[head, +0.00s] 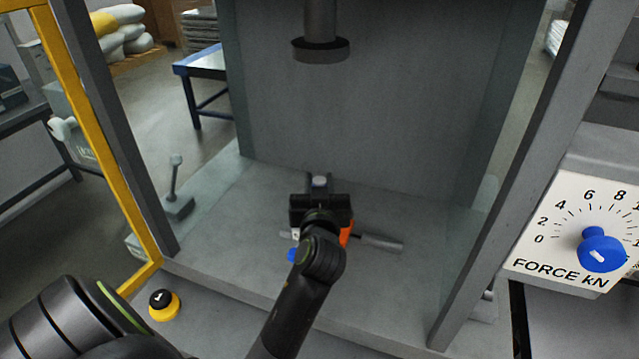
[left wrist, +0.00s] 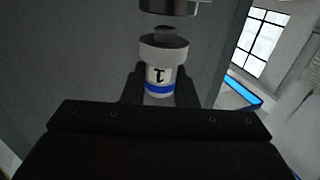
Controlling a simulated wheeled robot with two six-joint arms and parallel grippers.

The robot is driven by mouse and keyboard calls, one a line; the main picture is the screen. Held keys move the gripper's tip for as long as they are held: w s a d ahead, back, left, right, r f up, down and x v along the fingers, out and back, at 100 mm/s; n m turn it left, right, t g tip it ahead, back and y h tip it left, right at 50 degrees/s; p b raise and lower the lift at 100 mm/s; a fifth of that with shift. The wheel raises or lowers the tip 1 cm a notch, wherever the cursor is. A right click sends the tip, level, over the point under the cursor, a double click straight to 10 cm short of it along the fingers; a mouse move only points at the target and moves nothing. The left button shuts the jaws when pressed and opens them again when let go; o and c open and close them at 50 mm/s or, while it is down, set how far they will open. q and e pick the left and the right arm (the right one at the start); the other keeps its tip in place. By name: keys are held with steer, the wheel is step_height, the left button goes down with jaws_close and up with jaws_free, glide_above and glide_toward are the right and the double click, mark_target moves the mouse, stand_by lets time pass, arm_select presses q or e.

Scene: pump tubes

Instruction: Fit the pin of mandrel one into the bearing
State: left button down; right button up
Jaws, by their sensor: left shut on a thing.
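Mandrel one (left wrist: 160,75) is a pale cylinder with a dark "1", a blue band and a grey collar and top. It stands about upright in the left wrist view, between the fingers of my left gripper (left wrist: 160,88). In the head view my left gripper (head: 320,190) is shut on it, low inside the press, and only its grey top (head: 319,181) shows. I cannot make out the bearing or the mandrel's pin; the gripper hides the area under it. My right gripper is not in view.
The press ram (head: 320,48) hangs above, with a gap over the mandrel. An orange part (head: 346,236) and a grey bar (head: 381,242) are beside my gripper on the press bed. Press posts stand at left and right. A force dial (head: 600,250) is at the right.

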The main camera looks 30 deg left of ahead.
arm_select(q)
steer(key=shift+f, duration=0.15)
steer(key=shift+f+b, duration=0.3)
steer(key=shift+b, duration=0.15)
steer(key=shift+f+b, duration=0.45)
steer(key=shift+f, duration=0.1)
steer(key=c, duration=1.1)
jaws_free()
steer(key=shift+s+d, duration=0.1)
